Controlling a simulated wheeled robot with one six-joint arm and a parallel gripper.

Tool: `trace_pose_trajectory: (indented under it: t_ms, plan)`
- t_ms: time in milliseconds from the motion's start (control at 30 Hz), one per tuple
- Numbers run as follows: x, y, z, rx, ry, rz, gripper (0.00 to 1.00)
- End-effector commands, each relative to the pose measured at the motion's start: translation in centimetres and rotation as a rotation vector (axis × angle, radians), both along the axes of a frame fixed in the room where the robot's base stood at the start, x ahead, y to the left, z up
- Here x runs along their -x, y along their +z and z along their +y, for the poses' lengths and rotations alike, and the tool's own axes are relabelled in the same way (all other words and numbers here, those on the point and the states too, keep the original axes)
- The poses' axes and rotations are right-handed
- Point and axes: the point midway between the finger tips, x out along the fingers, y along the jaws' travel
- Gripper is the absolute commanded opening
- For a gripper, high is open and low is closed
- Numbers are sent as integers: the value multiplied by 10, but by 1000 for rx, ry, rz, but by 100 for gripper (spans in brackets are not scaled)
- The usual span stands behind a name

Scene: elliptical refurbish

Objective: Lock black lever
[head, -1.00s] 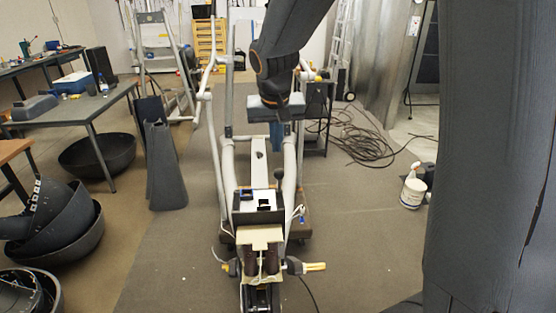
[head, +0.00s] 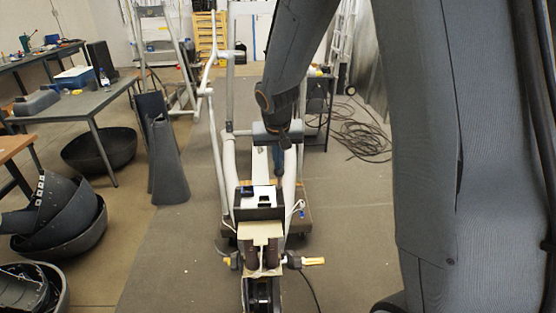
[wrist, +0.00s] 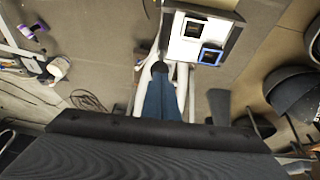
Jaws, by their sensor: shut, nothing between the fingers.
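The elliptical machine (head: 229,180) stands in the middle of the head view, with a white panel (head: 262,196) in a dark box. The white panel also shows at the top of the wrist view (wrist: 191,45), with a blue-framed opening. A round dark knob (wrist: 160,67), apparently the top of the black lever, sits right at my fingertips in the wrist view; contact is unclear. My gripper (wrist: 160,80) has blue fingers, shut and holding nothing. In the head view my gripper (head: 278,165) hangs over the machine's frame and hides the lever.
Yellow-tipped handles (head: 314,261) stick out at the machine's near end. Coiled black cables (head: 360,140) lie on the floor at right. Dark round shells (head: 75,215) and a grey table (head: 85,105) stand at left.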

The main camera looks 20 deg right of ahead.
Motion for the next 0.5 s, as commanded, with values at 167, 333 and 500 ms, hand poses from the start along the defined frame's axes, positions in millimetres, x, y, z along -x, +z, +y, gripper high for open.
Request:
trace_pose_trajectory:
  t_ms: [167,333,500]
  plan:
    - [0,-5,0,0,0,0,0]
    - [-1,-19,0,0,1,0,0]
    - [-1,-31,0,0,1,0,0]
